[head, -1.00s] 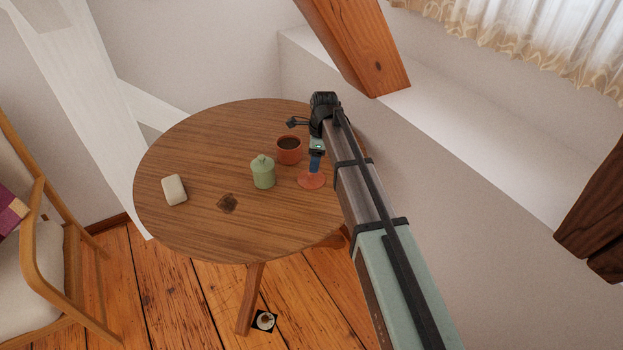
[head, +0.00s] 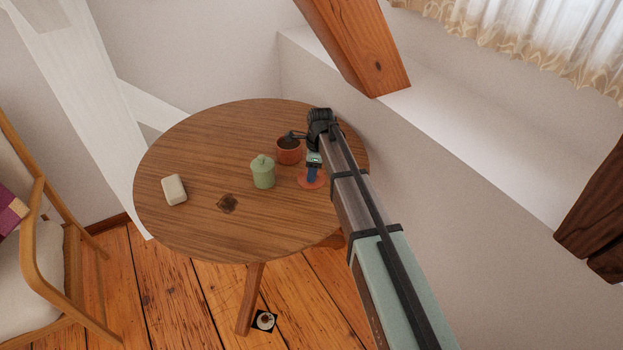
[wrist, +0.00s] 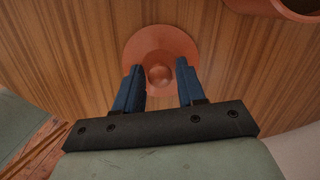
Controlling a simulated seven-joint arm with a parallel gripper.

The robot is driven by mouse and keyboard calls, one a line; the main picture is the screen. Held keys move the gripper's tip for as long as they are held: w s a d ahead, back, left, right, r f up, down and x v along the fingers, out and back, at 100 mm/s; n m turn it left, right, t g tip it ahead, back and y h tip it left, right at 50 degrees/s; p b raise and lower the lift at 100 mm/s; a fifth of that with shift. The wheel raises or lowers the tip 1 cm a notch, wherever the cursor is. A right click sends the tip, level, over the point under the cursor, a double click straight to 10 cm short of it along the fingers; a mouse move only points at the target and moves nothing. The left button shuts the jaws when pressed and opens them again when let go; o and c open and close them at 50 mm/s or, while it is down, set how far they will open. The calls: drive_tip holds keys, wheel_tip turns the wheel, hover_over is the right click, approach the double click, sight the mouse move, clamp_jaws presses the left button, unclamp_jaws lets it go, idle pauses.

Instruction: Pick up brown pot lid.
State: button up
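The brown pot lid (wrist: 160,48) is a round reddish-brown disc with a small round knob in the middle, lying flat on the table. In the head view the lid (head: 304,181) is partly hidden behind my gripper. My gripper (wrist: 160,72) is open and points down over the lid. In the wrist view its two blue fingers stand on either side of the knob, with a gap to it. I cannot tell how far the fingertips are above the lid.
A brown pot with dark contents (head: 288,155) stands just behind the lid. A green lidded jar (head: 263,172) stands to its left. A pale block (head: 174,190) lies farther left on the round wooden table (head: 200,150). The wall and sloping ledge are close on the right.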

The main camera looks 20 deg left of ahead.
clamp_jaws()
wheel_tip(320, 180, up, 9)
drive_tip(key=shift+f, duration=0.15)
drive_tip(key=shift+r, duration=0.35)
drive_tip(key=w+a+r, duration=0.4)
drive_tip(key=w+a, duration=0.5)
drive_tip(key=a, duration=0.1)
drive_tip(key=shift+a+r, duration=0.15)
drive_tip(key=shift+a, duration=0.15)
